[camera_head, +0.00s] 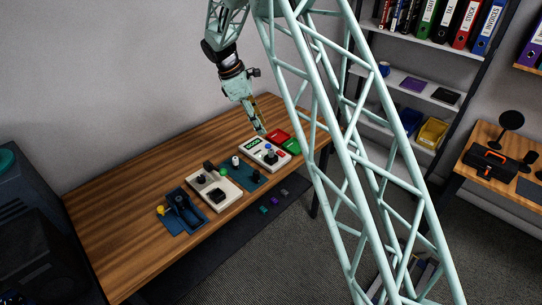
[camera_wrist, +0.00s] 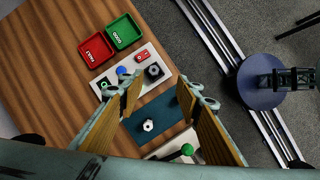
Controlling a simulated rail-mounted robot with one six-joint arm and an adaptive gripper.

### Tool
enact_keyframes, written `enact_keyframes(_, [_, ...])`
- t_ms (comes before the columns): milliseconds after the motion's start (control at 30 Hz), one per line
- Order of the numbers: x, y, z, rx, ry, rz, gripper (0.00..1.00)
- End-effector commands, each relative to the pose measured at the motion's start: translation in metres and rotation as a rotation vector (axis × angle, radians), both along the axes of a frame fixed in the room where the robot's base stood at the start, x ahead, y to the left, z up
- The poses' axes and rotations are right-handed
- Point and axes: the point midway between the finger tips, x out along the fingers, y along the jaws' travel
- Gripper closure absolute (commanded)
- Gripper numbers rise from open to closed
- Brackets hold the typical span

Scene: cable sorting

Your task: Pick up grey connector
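A small grey block (camera_head: 284,192), which may be the grey connector, lies on a dark strip below the table's front edge in the head view. A purple block (camera_head: 274,201) and a teal block (camera_head: 263,209) lie in line with it; all are too small to make out in detail. None of them shows clearly in the wrist view. My gripper (camera_head: 262,131) is above the far part of the table, behind and left of the grey block and well apart from it. In the wrist view my gripper (camera_wrist: 159,99) has its fingers spread with nothing between them.
The wooden table (camera_head: 130,190) holds a row of fixtures: a blue stand (camera_head: 182,210), a white block (camera_head: 213,188), a teal plate (camera_head: 245,174) and a white button panel (camera_head: 264,154). Red (camera_wrist: 96,50) and green (camera_wrist: 124,31) trays stand at the far end.

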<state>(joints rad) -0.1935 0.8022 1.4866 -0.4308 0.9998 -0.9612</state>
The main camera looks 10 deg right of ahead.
Motion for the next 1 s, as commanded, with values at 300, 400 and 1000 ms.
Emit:
enact_keyframes(300, [0.014, 0.005, -0.027, -0.016, 0.030, 0.052, 0.68])
enact_keyframes(400, [0.015, 0.005, -0.029, -0.017, 0.031, 0.056, 0.68])
enact_keyframes(1000, [0.014, -0.001, -0.044, -0.018, 0.034, 0.055, 0.68])
